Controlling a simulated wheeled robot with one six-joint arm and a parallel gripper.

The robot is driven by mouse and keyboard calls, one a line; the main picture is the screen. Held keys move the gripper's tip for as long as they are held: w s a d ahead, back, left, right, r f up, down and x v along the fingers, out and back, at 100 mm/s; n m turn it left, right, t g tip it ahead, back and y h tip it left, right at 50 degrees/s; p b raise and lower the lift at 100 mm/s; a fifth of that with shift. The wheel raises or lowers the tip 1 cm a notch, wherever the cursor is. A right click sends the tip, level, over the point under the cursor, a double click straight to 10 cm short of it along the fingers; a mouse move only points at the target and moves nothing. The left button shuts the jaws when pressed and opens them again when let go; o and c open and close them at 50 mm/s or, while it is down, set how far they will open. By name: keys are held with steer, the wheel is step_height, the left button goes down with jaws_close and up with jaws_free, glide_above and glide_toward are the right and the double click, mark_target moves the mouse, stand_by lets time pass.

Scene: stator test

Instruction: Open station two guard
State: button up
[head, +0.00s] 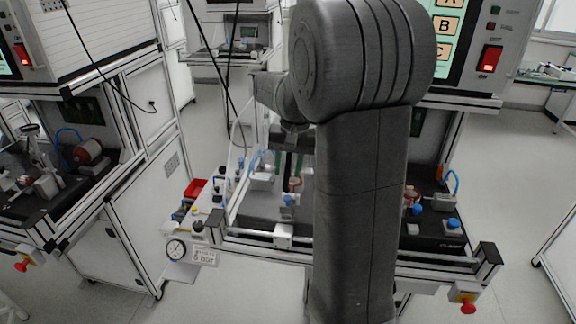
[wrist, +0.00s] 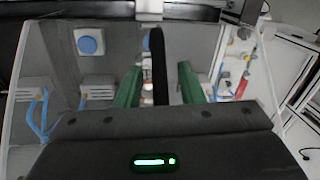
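The guard at the station in front of me looks like a clear panel; a thin pale edge (head: 236,190) shows at its left in the head view. A pale rail with a white block (head: 283,236) runs along the station's front, and the block also shows at the top of the wrist view (wrist: 149,9). My gripper (head: 288,166) is over the station bed, left of my arm. In the wrist view its two green fingers (wrist: 160,86) stand wide apart. A dark upright bar (wrist: 159,68) shows between them; I cannot tell whether it touches them. My arm hides the station's middle.
A pressure gauge (head: 177,250) and a red bin (head: 195,188) are at the station's left. A red stop button (head: 467,307) is at its front right. Another station (head: 60,180) stands at far left. A lettered panel (head: 447,30) is at upper right. Floor shows on both sides.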

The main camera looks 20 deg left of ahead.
steer(key=shift+c, duration=0.2)
jaws_close()
steer(key=w+d+p, duration=0.1)
steer(key=w+d, duration=0.3)
steer(key=d, duration=1.3)
steer(key=w+d+p, duration=0.2)
steer(key=w+d, duration=0.2)
steer(key=d, duration=1.3)
steer(key=shift+w+d+p, duration=0.15)
steer(key=shift+p, duration=0.15)
steer(key=shift+r, duration=0.1)
steer(key=shift+c, duration=0.6)
jaws_free()
steer(key=shift+o, duration=0.8)
steer(key=shift+d, duration=0.2)
steer(key=shift+a, duration=0.1)
